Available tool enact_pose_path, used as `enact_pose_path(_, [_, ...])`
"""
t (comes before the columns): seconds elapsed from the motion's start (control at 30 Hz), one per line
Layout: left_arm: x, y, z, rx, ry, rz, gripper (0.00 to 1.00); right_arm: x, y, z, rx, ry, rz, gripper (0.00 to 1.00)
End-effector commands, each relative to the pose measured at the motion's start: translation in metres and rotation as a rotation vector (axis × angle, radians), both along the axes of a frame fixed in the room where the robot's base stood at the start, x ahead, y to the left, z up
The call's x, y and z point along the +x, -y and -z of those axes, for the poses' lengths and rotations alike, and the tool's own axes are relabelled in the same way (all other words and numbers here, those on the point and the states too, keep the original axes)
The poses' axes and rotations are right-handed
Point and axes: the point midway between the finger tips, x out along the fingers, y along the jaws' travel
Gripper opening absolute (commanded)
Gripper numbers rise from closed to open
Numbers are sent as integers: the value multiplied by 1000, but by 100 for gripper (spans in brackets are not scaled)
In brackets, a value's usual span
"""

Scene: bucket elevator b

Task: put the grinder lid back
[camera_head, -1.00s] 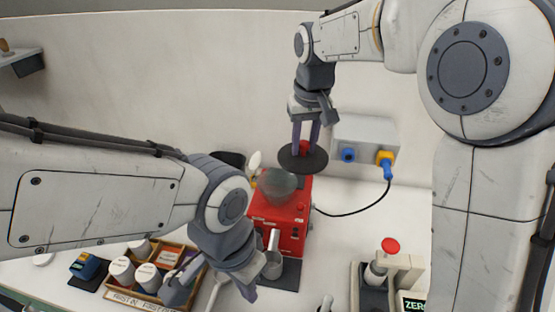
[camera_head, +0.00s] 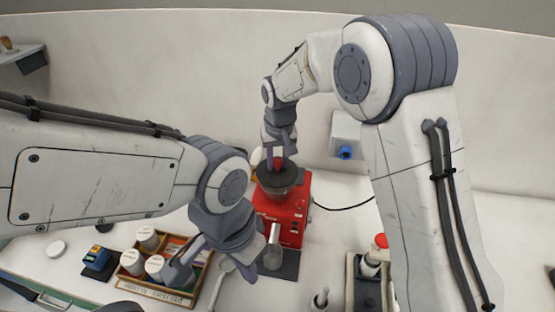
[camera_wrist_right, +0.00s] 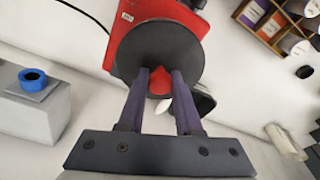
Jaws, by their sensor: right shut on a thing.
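The grinder (camera_head: 287,212) is a red box with a clear hopper on top, standing on the counter at the middle of the head view. The lid (camera_head: 275,180) is a dark disc with a red knob, over the hopper's top. Whether it rests on the rim or is just above it, I cannot tell. My right gripper (camera_head: 277,163) is shut on the lid's red knob. The right wrist view shows its fingers on either side of the knob (camera_wrist_right: 156,82), with the lid (camera_wrist_right: 160,58) covering the hopper. My left gripper (camera_head: 222,268) is low, left of the grinder's front; its opening is unclear.
A wooden tray (camera_head: 160,299) with several white-lidded jars is at the lower left, near a blue and yellow device (camera_head: 97,258).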

Motion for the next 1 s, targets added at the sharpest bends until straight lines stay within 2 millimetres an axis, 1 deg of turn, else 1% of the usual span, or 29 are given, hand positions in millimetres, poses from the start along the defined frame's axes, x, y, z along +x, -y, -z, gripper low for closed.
enact_pose_path(0.4, [0, 0, 8, 0, 0, 0, 0, 0, 0, 12, 0, 0, 0, 0])
enact_pose_path(0.53, [0, 0, 7, 0, 0, 0, 0, 0, 0, 11, 0, 0, 0, 0])
enact_pose_path(0.57, [0, 0, 7, 0, 0, 0, 0, 0, 0, 12, 0, -1, 0, 45])
enact_pose_path(0.6, [0, 0, 7, 0, 0, 0, 0, 0, 0, 12, 0, -1, 0, 60])
enact_pose_path(0.63, [0, 0, 7, 0, 0, 0, 0, 0, 0, 12, 0, -1, 0, 63])
enact_pose_path(0.9, [0, 0, 7, 0, 0, 0, 0, 0, 0, 11, 0, 0, 0, 63])
enact_pose_path(1.0, [0, 0, 3, 0, 0, 0, 0, 0, 0, 5, 0, 1, 0, 63])
